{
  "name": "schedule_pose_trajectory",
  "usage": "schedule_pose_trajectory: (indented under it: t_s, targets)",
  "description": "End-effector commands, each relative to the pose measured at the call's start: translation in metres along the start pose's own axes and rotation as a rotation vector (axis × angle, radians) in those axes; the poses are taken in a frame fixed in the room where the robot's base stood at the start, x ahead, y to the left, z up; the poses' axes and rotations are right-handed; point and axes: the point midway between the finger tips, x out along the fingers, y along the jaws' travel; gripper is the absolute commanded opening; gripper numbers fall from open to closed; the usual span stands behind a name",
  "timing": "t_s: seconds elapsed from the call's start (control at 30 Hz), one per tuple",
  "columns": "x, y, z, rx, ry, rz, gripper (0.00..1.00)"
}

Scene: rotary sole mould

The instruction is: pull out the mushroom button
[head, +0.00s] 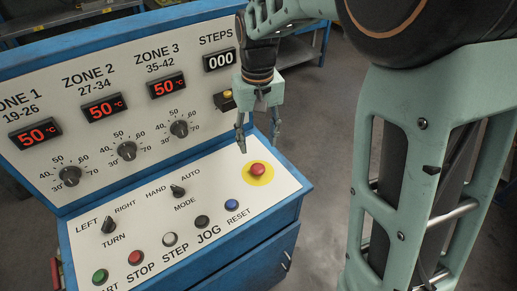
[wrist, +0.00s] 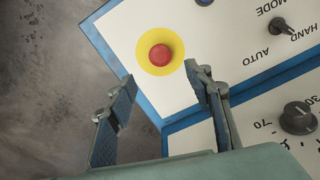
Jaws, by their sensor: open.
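The red mushroom button (head: 257,169) sits on a yellow disc (head: 262,180) at the right end of the sloping lower panel. In the wrist view the red button (wrist: 160,55) lies beyond the fingertips, with the yellow ring (wrist: 178,43) fully visible around it. My gripper (head: 258,147) hangs above the panel by the button, fingers pointing down, apart from it. In the wrist view my gripper (wrist: 160,77) is open and empty, one finger on each side of the picture. Whether the button is pressed in or out cannot be told.
The blue reset button (head: 232,204) and black jog button (head: 202,221) are left of the mushroom button. The mode knob (head: 178,190) stands farther left. The upright panel with dials (head: 180,128) rises behind. Open floor (wrist: 50,80) lies past the panel's edge.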

Motion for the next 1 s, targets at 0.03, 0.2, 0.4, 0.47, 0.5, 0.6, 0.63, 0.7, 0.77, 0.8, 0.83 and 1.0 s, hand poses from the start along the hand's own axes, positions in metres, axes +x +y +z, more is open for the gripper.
schedule_pose_trajectory:
  t_s: [0.03,0.2,0.4,0.47,0.5,0.6,0.63,0.7,0.77,0.8,0.83,1.0]
  targets:
    - [0.01,0.0,0.002,0.0,-0.006,0.0,0.47]
    - [0.044,0.0,0.002,-0.001,-0.006,0.0,0.47]
    - [0.075,0.0,0.001,-0.002,-0.005,0.0,0.47]
    - [0.081,0.0,0.001,-0.002,-0.002,0.0,0.47]
    - [0.084,0.0,0.001,-0.002,-0.002,0.0,0.47]
    - [0.089,0.0,0.0,-0.002,0.0,-0.001,0.47]
    - [0.09,0.0,0.0,-0.002,0.0,-0.001,0.47]
    - [0.09,0.0,0.0,-0.002,0.0,-0.001,0.47]
    - [0.09,0.0,0.0,-0.001,0.001,-0.001,0.47]
    - [0.09,0.0,0.0,-0.002,0.001,-0.001,0.47]
    - [0.09,0.0,0.0,-0.001,0.001,-0.001,0.47]
    - [0.09,0.0,0.0,-0.001,0.001,-0.001,0.34]
